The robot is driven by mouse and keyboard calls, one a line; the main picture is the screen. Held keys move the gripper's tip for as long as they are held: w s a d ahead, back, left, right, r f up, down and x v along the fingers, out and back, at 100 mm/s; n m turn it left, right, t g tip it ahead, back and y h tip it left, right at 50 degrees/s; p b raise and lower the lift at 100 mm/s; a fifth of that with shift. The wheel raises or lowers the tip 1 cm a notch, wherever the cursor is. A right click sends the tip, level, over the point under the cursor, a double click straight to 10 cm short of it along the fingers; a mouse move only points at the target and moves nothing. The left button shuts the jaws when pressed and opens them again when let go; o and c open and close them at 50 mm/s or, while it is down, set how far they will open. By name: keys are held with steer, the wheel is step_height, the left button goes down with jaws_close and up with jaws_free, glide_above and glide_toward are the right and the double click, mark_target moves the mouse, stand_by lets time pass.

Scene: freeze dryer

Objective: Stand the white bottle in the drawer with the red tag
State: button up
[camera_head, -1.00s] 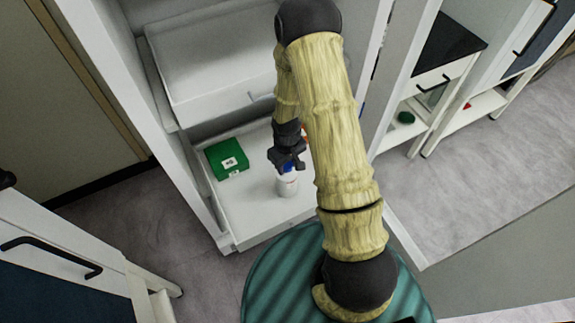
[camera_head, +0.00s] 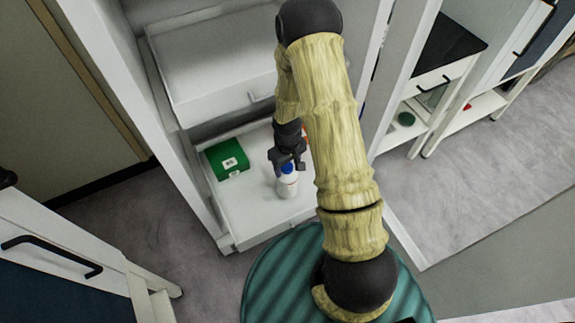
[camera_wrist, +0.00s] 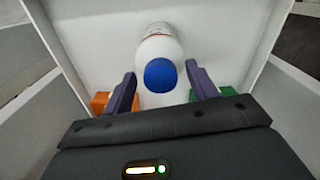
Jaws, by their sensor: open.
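The white bottle (camera_head: 287,184) with a blue cap stands upright in the open lower drawer (camera_head: 250,229), near its front. The wrist view also shows the bottle (camera_wrist: 158,46), cap toward the camera. My gripper (camera_head: 288,164) is at the cap. In the wrist view my gripper (camera_wrist: 161,85) is open, with one finger on each side of the blue cap and gaps between. The red tag is not clearly visible on this drawer from here.
A green box (camera_head: 227,159) lies in the drawer left of the bottle. An orange item (camera_wrist: 100,101) shows beside one finger in the wrist view. An upper drawer (camera_head: 215,75) is above. The drawer walls surround the bottle.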

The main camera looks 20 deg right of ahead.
step_height(320, 180, up, 12)
steer(key=p, duration=0.1)
steer(key=shift+f+p, duration=0.2)
steer(key=shift+p, duration=0.1)
stand_by(0.4)
steer(key=s+r+m+t, duration=0.2)
steer(key=s+r+m, duration=0.2)
steer(key=s+r, duration=0.7)
step_height(320, 180, up, 3)
steer(key=shift+s+r+t, duration=0.2)
steer(key=shift+t, duration=0.1)
